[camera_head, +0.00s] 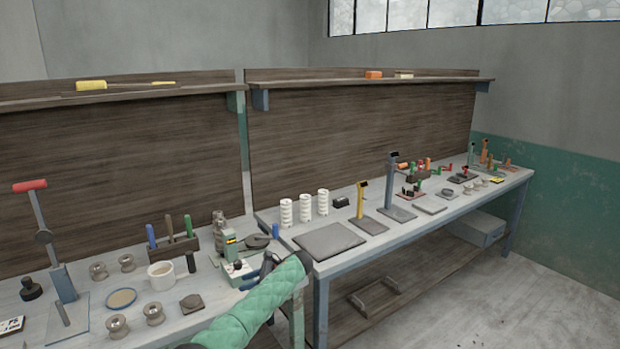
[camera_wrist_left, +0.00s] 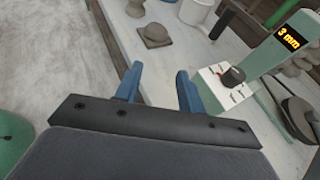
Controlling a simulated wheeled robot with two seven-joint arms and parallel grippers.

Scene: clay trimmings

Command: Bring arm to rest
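My left arm, in a green quilted sleeve, reaches up from the bottom of the head view. Its gripper (camera_head: 268,262) is at the front edge of the near bench, by a small green and white device. In the left wrist view the two blue fingers of the left gripper (camera_wrist_left: 158,88) stand apart with nothing between them. Below them are the bench edge and the grey floor. My right gripper is in neither view.
The near bench (camera_head: 215,305) holds a white mug (camera_head: 161,274), several spools and a device (camera_head: 236,262) reading "3 mm" in the left wrist view (camera_wrist_left: 290,50). A second bench (camera_head: 350,258) carries white cylinders and stands. Open floor (camera_head: 480,310) lies at right.

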